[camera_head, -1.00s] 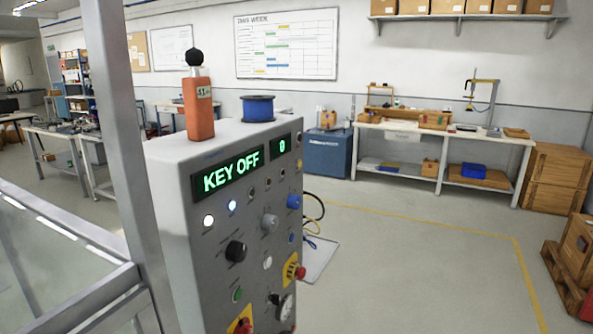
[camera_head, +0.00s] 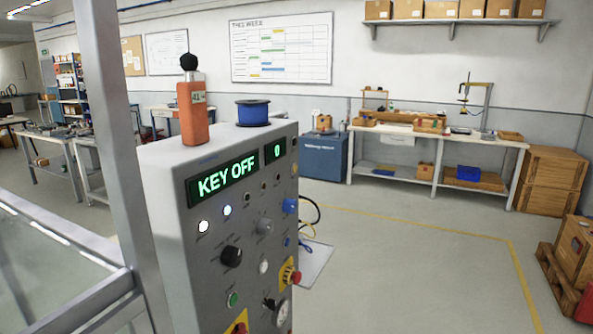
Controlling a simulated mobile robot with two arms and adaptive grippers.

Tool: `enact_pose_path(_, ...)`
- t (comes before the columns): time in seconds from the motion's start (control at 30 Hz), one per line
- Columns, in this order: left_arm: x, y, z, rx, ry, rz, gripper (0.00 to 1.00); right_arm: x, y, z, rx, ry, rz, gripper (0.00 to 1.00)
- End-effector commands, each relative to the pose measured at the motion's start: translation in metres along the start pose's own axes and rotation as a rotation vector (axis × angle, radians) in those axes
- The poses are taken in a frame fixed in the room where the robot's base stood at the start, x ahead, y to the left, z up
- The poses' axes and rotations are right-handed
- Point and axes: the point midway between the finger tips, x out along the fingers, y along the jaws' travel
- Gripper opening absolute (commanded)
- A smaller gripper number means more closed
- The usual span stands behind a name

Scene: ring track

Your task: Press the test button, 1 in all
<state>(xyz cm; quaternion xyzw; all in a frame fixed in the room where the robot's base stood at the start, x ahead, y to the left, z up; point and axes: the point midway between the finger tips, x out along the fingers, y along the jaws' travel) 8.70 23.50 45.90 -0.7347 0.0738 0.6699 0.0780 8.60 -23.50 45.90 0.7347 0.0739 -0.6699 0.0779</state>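A grey control cabinet (camera_head: 165,230) stands left of centre, its panel facing right and toward me. Its green display (camera_head: 222,179) reads "KEY OFF" and a smaller display (camera_head: 275,152) reads "0". Below are a lit white button or lamp (camera_head: 204,227), a lit blue-white one (camera_head: 227,210), a black knob (camera_head: 231,256), a grey knob (camera_head: 265,226), a white button (camera_head: 264,267), a green button (camera_head: 232,299), a blue knob (camera_head: 290,205) and a red mushroom button (camera_head: 290,275) on yellow. Labels are too small to read, so I cannot tell which is the test button. Neither gripper is in view.
An orange handheld unit (camera_head: 194,112) and a blue spool (camera_head: 253,112) sit on the cabinet. A metal frame post (camera_head: 115,130) stands close at left. A pallet (camera_head: 556,282) lies at far right.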

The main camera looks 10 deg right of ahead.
Motion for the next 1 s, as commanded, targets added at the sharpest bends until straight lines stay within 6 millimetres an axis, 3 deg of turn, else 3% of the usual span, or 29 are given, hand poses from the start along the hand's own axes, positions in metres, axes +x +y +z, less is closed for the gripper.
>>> enact_pose_path(0.47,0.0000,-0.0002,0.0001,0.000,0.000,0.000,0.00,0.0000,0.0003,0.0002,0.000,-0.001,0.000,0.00)
enact_pose_path(1.0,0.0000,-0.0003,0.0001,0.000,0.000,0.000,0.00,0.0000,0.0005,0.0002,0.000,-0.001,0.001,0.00)
